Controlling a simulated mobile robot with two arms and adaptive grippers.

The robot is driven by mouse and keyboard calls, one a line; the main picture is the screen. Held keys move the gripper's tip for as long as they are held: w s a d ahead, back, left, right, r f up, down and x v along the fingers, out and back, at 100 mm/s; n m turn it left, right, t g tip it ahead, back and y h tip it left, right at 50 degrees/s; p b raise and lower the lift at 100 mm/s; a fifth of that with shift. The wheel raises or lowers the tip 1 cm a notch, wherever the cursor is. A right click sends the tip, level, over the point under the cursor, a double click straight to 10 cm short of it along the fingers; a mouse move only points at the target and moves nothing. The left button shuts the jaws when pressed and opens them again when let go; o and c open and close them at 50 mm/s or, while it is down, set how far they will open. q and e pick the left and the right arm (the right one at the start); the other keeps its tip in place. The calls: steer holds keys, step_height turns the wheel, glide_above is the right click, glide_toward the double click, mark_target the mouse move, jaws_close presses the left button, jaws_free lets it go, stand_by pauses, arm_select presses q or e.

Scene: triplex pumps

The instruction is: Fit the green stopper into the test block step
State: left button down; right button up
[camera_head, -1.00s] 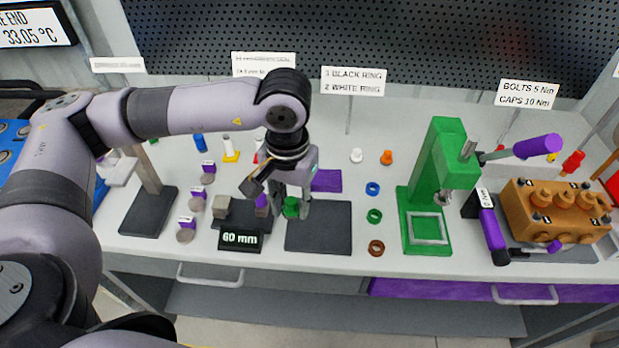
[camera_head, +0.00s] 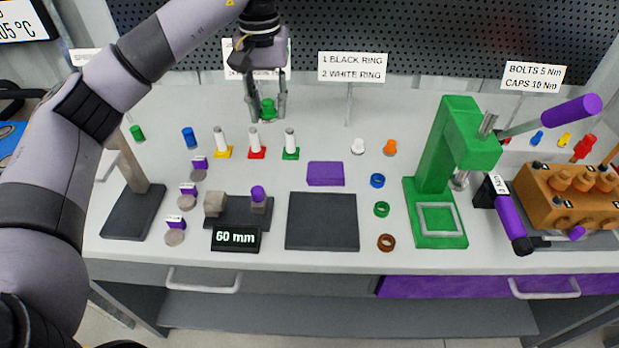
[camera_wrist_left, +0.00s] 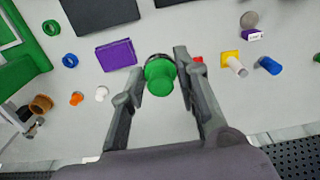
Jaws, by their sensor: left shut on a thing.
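My left gripper (camera_head: 267,108) is shut on the green stopper (camera_head: 268,109), above the back part of the bench in the head view. In the left wrist view the green stopper (camera_wrist_left: 160,76) sits between the two fingers, with a dark ring-like edge at its far end. A second green cylinder (camera_head: 137,133) stands at the back left. An orange-brown block (camera_head: 562,190) with several knobs on top stands at the right; I cannot tell whether it is the test block. My right gripper is not in view.
Pegs with yellow, red (camera_head: 257,143) and green bases stand in a row below the gripper. A purple block (camera_head: 325,173), a dark square plate (camera_head: 322,228), coloured rings and a green press (camera_head: 437,180) are further right. A 60 mm display (camera_head: 236,238) is at the front.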

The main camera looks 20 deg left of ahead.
arm_select(q)
steer(key=p, duration=0.2)
glide_above(277, 186)
step_height(277, 186, down, 15)
steer(key=shift+r, duration=0.1)
step_height(277, 186, down, 5)
steer(key=shift+s+r+p, duration=0.1)
steer(key=shift+r+p, duration=0.1)
steer(key=shift+p, duration=0.1)
steer(key=shift+f, duration=0.25)
steer(key=c, duration=1.2)
jaws_free()
steer(key=shift+c, duration=0.2)
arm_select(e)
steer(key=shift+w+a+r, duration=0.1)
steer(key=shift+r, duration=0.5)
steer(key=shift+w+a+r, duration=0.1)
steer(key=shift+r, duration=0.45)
arm_select(q)
steer(key=shift+r, duration=0.1)
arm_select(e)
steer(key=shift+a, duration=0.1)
